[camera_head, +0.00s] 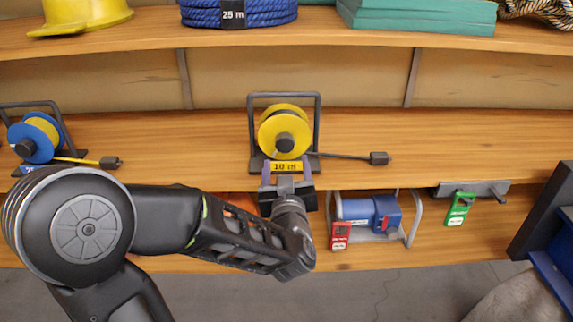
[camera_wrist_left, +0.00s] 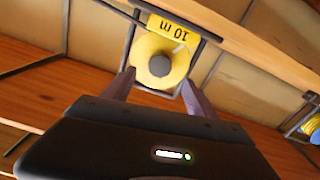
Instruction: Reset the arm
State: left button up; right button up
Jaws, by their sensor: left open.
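My left gripper (camera_head: 287,172) is open in front of a yellow cable reel (camera_head: 284,128) on the middle shelf. The reel stands upright in a black frame, with a "10 m" label at its front and a short cable ending in a dark plug to its right. The left wrist view also shows the yellow reel (camera_wrist_left: 160,62) beyond the two open fingertips of the left gripper (camera_wrist_left: 155,85). I see nothing held between the fingers; whether they touch the reel's frame I cannot tell. My right gripper does not show.
A blue and yellow reel (camera_head: 36,138) stands at the left of the middle shelf (camera_head: 180,140). Below are a blue machine (camera_head: 368,211) with a red tag (camera_head: 340,236) and a green tag (camera_head: 459,209). A yellow helmet (camera_head: 84,14), blue rope (camera_head: 240,12) and teal stack (camera_head: 418,14) sit above.

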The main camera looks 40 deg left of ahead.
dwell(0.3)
pick_arm(q)
jog(key=w+d+f+m+h, duration=0.2)
jog(key=w+d+f+h, duration=0.3)
jog(key=d+f, duration=0.4)
jog(key=s+d+f+m+g+h, duration=0.1)
jog(key=s+d+f+g+h, duration=0.15)
jog(key=f, duration=0.35)
jog(key=s+d+f+m+g+h, duration=0.1)
jog(key=d+f+h, duration=0.1)
jog(key=d+f, duration=0.25)
jog(key=s+d+f+m+g+h, duration=0.1)
jog(key=d+f+h, duration=0.15)
jog(key=f, duration=0.35)
jog(key=s+d+f+m+g+h, duration=0.1)
jog(key=s+d+f+g, duration=0.25)
jog(key=s+f, duration=0.4)
jog(key=s+d+f+m+g+h+p, duration=0.1)
jog(key=s+d+f+g, duration=0.2)
jog(key=s+d+f, duration=0.4)
jog(key=s+d+f+g+h, duration=0.1)
jog(key=s+d+f+g, duration=0.15)
jog(key=s+f, duration=0.45)
notch_tip(320, 180, up, 19)
jog(key=s+p, duration=0.1)
jog(key=p, duration=1.6)
jog(key=shift+a, duration=0.4)
